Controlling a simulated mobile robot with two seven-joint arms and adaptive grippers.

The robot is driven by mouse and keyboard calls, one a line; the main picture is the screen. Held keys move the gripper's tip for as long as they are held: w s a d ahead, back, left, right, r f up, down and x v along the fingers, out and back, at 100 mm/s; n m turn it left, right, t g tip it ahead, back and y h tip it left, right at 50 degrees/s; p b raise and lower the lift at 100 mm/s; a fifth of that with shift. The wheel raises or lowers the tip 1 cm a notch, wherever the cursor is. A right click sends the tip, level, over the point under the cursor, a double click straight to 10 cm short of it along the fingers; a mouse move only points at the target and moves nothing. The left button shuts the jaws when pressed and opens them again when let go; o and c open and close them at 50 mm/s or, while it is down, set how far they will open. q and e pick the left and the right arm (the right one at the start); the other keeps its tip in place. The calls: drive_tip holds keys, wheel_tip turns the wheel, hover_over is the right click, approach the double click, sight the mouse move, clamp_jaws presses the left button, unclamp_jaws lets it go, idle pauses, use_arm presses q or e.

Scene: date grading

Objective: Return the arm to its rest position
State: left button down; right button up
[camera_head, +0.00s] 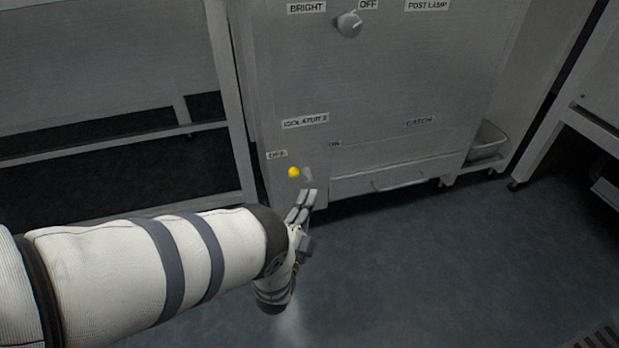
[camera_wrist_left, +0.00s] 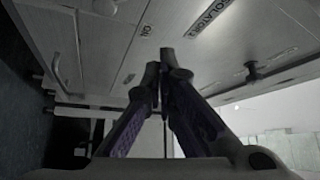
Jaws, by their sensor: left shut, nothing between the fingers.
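My left gripper (camera_head: 306,199) is shut and empty. It is in front of the lower left part of a grey cabinet (camera_head: 390,80), just below a yellow knob (camera_head: 293,172) and a small pale lever (camera_head: 308,175) beside it. The label above reads ISOLATOR, with OFF at the left and ON at the right. In the left wrist view the gripper's fingertips (camera_wrist_left: 160,58) meet in front of the cabinet face. Whether they touch the panel I cannot tell. My right gripper is not in view.
A round knob (camera_head: 349,24) sits higher on the cabinet, near BRIGHT, OFF and POST LAMP labels. A drawer (camera_head: 398,179) with a handle is low on the cabinet. A grey bin (camera_head: 486,142) stands at its right. The dark floor (camera_head: 430,260) in front is clear.

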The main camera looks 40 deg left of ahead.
use_arm(q)
drive_tip(key=shift+s+d+f, duration=0.5)
drive_tip(key=shift+s+f, duration=0.1)
drive_tip(key=shift+s, duration=0.2)
